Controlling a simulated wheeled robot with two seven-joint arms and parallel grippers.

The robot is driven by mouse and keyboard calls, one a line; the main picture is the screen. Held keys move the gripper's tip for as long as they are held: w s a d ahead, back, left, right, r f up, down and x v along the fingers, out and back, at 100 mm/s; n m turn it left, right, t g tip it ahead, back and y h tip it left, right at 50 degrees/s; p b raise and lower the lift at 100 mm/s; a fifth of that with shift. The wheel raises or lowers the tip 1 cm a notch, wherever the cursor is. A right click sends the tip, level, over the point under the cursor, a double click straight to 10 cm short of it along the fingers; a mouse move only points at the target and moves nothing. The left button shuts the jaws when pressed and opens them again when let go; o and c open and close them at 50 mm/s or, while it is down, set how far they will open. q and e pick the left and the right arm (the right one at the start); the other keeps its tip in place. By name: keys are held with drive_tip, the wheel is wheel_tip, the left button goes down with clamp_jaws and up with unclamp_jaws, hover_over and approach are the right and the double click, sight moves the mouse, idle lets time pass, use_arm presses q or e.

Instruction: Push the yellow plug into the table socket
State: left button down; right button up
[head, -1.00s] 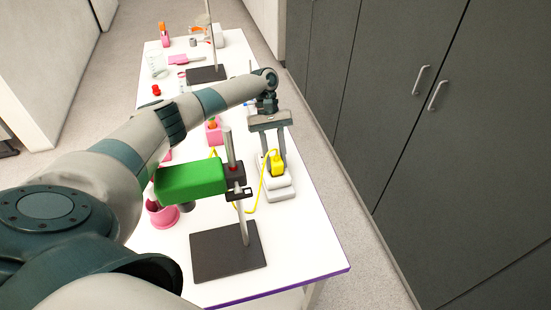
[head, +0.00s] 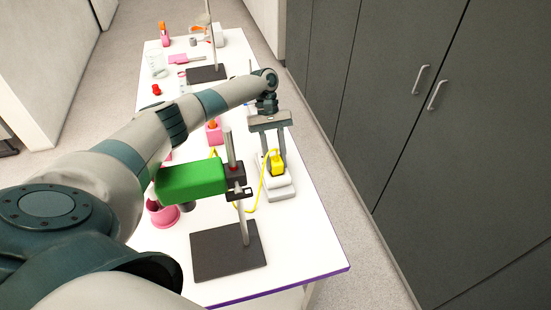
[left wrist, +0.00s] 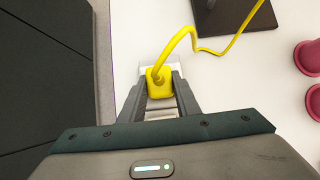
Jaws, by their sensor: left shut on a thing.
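The yellow plug (head: 277,164) is between the fingertips of my left gripper (head: 277,168), which is shut on it. It also shows in the left wrist view (left wrist: 158,82), with its yellow cord (left wrist: 192,42) leading off to the upper right. The white table socket (head: 281,185) lies on the table at the plug, and its white edge shows behind the plug in the left wrist view (left wrist: 150,70). I cannot tell how deep the plug sits in the socket, as the fingers and plug hide the contact. My right gripper is not in view.
A stand with a dark base (head: 228,250) and a green clamped block (head: 192,181) stands left of the socket. The table's right edge (head: 327,223) is close to the socket. Grey cabinets (head: 400,100) line the right.

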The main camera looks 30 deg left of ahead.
use_arm(q)
drive_tip(key=c, duration=1.3)
unclamp_jaws()
drive_tip(key=shift+o, duration=0.2)
drive_tip(key=shift+w+a+r+b, duration=0.2)
drive_tip(key=shift+w+r+b, duration=0.05)
drive_tip(key=shift+r+b, duration=0.1)
drive_tip(key=b+v, duration=0.4)
drive_tip(key=v, duration=1.2)
drive_tip(key=shift+r, duration=0.2)
drive_tip(key=shift+w+a, duration=0.1)
